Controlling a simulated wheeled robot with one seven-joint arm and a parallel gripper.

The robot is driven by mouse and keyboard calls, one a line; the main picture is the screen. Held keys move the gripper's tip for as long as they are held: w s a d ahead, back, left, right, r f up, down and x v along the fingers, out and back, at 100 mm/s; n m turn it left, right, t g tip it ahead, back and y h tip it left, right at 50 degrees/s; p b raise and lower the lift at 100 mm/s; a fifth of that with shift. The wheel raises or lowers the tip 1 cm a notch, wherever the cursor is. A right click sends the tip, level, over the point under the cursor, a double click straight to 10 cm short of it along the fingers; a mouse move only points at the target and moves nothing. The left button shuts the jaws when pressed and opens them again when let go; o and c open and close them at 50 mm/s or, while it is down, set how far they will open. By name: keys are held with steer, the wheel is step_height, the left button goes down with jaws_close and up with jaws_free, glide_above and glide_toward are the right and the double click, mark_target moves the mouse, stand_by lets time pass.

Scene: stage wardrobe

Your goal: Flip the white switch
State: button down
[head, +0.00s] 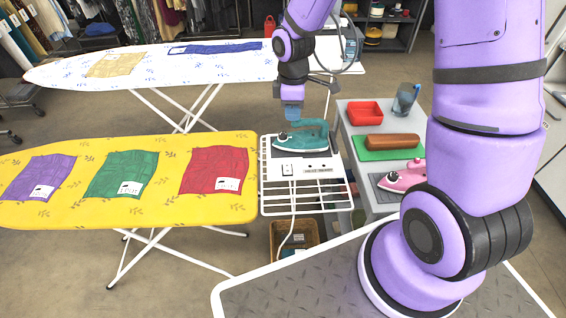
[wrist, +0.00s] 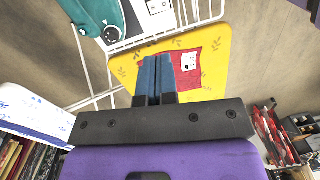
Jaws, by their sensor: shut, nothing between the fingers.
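The white switch (head: 287,169) is a small white box on the wire iron rest at the right end of the yellow ironing board, with a cord hanging below it. It also shows at the top of the wrist view (wrist: 157,6). The tilt of its rocker is too small to tell. A teal iron (head: 301,136) rests just behind the switch on the same rest. My gripper (head: 291,112) points down above the back of the teal iron, behind the switch and apart from it. Its blue fingers are together and empty in the wrist view (wrist: 155,72).
The yellow ironing board (head: 110,207) holds purple, green and red cloths. A white ironing board (head: 180,72) stands behind. To the right, a grey cart (head: 350,150) carries a red tray (head: 364,113), a brown block on a green mat, and a pink iron (head: 402,178). A basket (head: 291,236) sits below.

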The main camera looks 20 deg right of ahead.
steer(key=n, duration=0.1)
glide_toward(286, 171)
steer(key=shift+g, duration=0.4)
step_height(286, 171, down, 8)
steer(key=shift+s+r, duration=0.1)
steer(key=shift+r, duration=0.05)
steer(key=shift+s, duration=0.1)
